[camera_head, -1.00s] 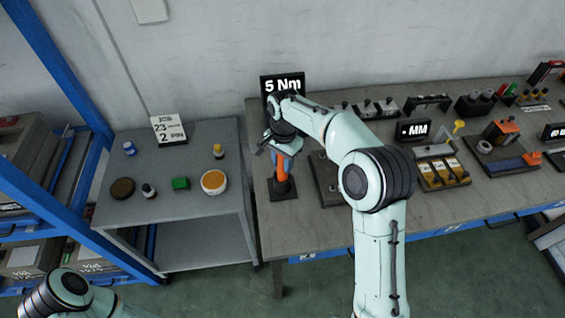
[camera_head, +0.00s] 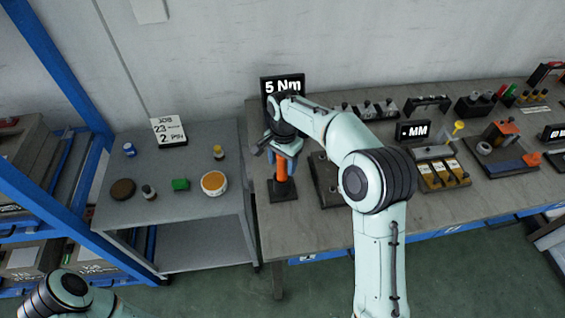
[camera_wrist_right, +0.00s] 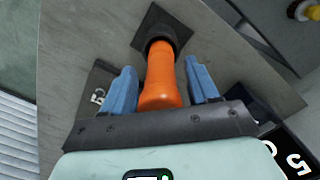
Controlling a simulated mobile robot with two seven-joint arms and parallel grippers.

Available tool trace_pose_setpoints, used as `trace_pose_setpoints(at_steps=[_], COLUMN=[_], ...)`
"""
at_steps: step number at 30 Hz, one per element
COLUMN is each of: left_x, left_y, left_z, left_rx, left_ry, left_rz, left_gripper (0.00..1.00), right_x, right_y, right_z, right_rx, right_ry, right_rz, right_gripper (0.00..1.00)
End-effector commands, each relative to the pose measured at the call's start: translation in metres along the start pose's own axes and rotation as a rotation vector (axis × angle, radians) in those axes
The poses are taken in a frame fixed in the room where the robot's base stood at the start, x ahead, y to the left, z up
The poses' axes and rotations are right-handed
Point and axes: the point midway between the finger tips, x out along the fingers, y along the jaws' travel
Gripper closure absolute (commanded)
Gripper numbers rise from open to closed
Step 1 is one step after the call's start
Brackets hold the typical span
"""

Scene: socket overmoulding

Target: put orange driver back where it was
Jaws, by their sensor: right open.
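The orange driver (camera_head: 281,168) stands upright in a dark square-based holder (camera_head: 283,190) at the left end of the long bench, in front of the "5 Nm" sign. In the right wrist view the driver's orange body (camera_wrist_right: 160,82) lies between the two blue fingers, with a gap on each side, and its far end sits in the dark holder (camera_wrist_right: 163,36). My right gripper (camera_wrist_right: 161,85) is open around the driver. In the head view the right gripper (camera_head: 282,160) hides the driver's upper part. My left gripper is out of view; only part of that arm shows at bottom left.
A "5 Nm" sign (camera_head: 283,86) stands right behind the driver. A dark fixture (camera_head: 326,180) is close to its right. A lower grey table (camera_head: 178,226) with small jars and a "JOB 23" card (camera_head: 168,130) stands at left. More fixtures fill the bench to the right.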

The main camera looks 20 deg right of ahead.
Motion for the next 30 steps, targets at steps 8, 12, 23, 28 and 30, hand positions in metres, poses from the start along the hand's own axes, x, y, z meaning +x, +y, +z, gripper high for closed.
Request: trace_pose_setpoints(at_steps=[8, 12, 23, 28, 30], left_x=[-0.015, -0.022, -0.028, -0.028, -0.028], left_y=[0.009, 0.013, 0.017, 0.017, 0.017], left_z=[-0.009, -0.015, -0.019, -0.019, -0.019], left_rx=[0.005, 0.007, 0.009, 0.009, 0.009], left_ry=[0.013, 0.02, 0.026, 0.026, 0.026], left_rz=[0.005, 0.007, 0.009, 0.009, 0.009], left_gripper=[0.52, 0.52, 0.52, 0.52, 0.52], right_x=[-0.063, -0.09, -0.114, -0.113, -0.113], right_y=[-0.002, -0.002, 0.0, 0.0, 0.0], right_z=[0.0, 0.0, 0.0, 0.0, 0.0], right_rx=[-0.001, -0.001, 0.0, 0.0, 0.0], right_ry=[0.003, 0.003, 0.001, 0.0, 0.0], right_rz=[-0.008, -0.008, -0.002, -0.001, -0.001], right_gripper=[0.41, 0.41, 0.41, 0.41, 0.41])
